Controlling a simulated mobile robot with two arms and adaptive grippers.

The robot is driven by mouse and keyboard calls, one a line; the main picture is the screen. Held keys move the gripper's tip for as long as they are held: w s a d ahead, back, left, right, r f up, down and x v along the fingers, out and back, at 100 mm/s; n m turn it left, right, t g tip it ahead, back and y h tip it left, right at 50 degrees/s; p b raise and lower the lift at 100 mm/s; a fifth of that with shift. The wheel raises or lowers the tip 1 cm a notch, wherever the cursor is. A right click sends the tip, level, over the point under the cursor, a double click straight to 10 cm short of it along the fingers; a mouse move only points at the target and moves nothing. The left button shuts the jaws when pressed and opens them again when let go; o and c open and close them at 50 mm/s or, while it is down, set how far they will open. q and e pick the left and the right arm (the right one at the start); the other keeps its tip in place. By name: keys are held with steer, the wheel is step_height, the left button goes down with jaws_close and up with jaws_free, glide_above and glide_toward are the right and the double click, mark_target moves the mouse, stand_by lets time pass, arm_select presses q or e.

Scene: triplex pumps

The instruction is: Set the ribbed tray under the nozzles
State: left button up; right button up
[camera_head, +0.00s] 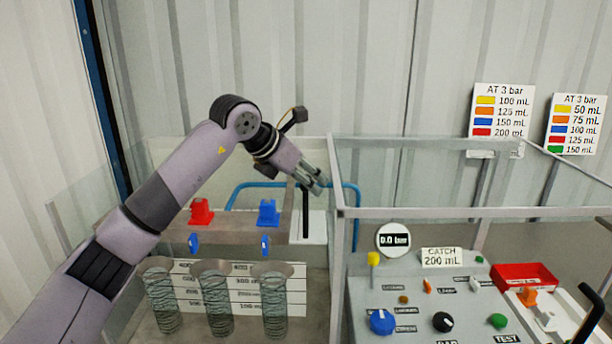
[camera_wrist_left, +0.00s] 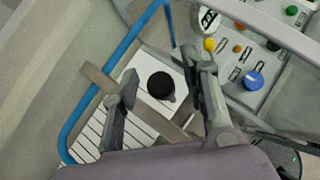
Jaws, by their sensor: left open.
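The ribbed tray (camera_wrist_left: 92,132) is white with dark parallel lines and lies flat beside the beam, partly under a grey-brown bar in the left wrist view. In the head view part of the white tray (camera_head: 312,230) shows, with a black upright handle (camera_head: 306,212) on it. The handle's round black top (camera_wrist_left: 161,85) appears between my fingers in the left wrist view. My left gripper (camera_head: 318,186) is open, pointing down above the handle; I cannot tell whether it touches. The red nozzle unit (camera_head: 201,212) and blue nozzle unit (camera_head: 268,213) sit on the beam. My right gripper is out of view.
Several clear ribbed cylinders (camera_head: 217,300) stand in front of a volume scale. A blue pipe (camera_wrist_left: 112,62) runs along the tray's side. Clear-walled framing (camera_head: 340,213) separates this bay from the control panel (camera_head: 420,290). A red bin (camera_head: 525,274) is at right.

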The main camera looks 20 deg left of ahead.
arm_select(q)
steer(key=shift+s, duration=0.1)
steer(key=shift+c, duration=0.3)
jaws_close()
stand_by(0.5)
